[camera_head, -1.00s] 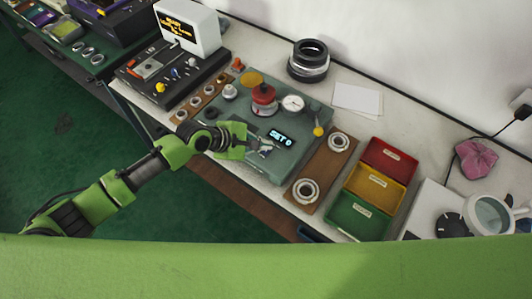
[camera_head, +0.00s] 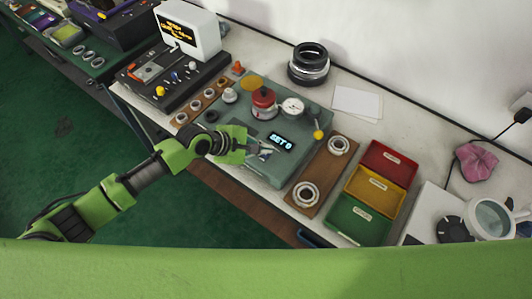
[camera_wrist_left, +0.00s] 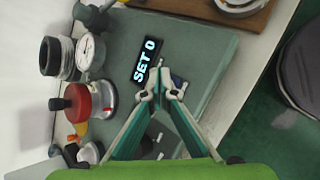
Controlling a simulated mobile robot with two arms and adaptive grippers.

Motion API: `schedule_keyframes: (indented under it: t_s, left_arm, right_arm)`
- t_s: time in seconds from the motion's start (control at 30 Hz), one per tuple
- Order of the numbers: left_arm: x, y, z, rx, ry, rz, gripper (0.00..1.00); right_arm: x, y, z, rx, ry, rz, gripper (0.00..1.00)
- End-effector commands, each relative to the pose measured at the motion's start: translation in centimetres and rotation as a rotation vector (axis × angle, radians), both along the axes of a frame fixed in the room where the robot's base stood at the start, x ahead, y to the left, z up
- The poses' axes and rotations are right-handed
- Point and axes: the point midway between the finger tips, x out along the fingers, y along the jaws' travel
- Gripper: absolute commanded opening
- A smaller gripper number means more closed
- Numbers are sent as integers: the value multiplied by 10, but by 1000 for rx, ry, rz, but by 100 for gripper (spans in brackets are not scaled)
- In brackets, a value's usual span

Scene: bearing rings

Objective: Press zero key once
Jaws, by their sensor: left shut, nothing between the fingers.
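The grey-green instrument panel (camera_head: 300,110) lies on the bench. Its dark display (camera_head: 281,142) reads "SET 0" in lit letters; it also shows in the left wrist view (camera_wrist_left: 147,60). My left gripper (camera_head: 262,150) is over the panel's near part, just left of the display. In the left wrist view its fingertips (camera_wrist_left: 161,84) are together and hold nothing, close beside the display. A small dark-blue piece (camera_wrist_left: 179,80) shows right by the fingertips; I cannot tell whether it is the zero key or whether the fingers touch it. My right gripper is not in view.
A red-topped part (camera_head: 263,102) and a white dial gauge (camera_head: 292,106) stand on the panel behind the gripper. A brown board (camera_head: 322,172) with metal rings lies to the right. Beyond it are red, yellow and green bins (camera_head: 358,222). A black control box (camera_head: 160,80) stands at left.

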Motion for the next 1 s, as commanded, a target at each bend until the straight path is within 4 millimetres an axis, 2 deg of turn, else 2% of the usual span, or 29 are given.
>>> schedule_keyframes:
  t_s: [1.0]
  left_arm:
    - [0,0,-9,0,0,0,0]
  right_arm:
    - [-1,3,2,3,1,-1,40]
